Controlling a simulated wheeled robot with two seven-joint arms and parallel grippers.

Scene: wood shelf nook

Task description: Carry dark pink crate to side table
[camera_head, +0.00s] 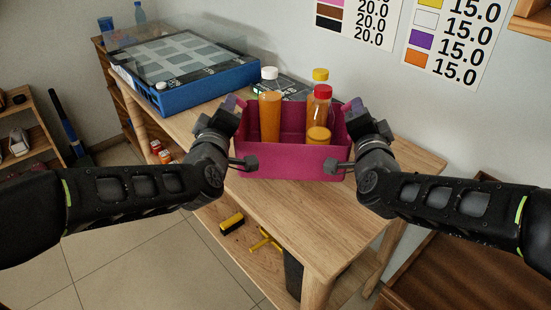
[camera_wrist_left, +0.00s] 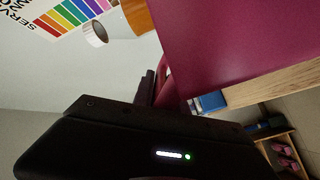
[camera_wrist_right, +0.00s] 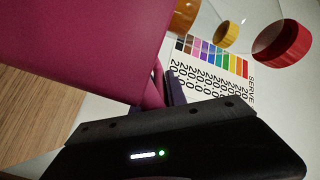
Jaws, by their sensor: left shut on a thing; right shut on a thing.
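The dark pink crate (camera_head: 290,165) is between my two grippers above the light wood table (camera_head: 270,215). It looks level; I cannot tell whether its base touches the tabletop. It holds an orange bottle with a white cap (camera_head: 270,112), a red-capped bottle (camera_head: 320,108), a yellow-capped bottle (camera_head: 320,75) and an orange-lidded jar (camera_head: 318,136). My left gripper (camera_head: 234,112) is shut on the crate's left end, and my right gripper (camera_head: 356,112) is shut on its right end. The crate wall also fills much of the left wrist view (camera_wrist_left: 235,40) and right wrist view (camera_wrist_right: 95,50).
A blue glass-topped case (camera_head: 205,88) covers the table's back left. A dark flat box (camera_head: 280,88) lies behind the crate. A dark brown wooden table (camera_head: 465,265), possibly the side table, stands at lower right. A lower shelf holds yellow-handled tools (camera_head: 265,240). The front tabletop is bare.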

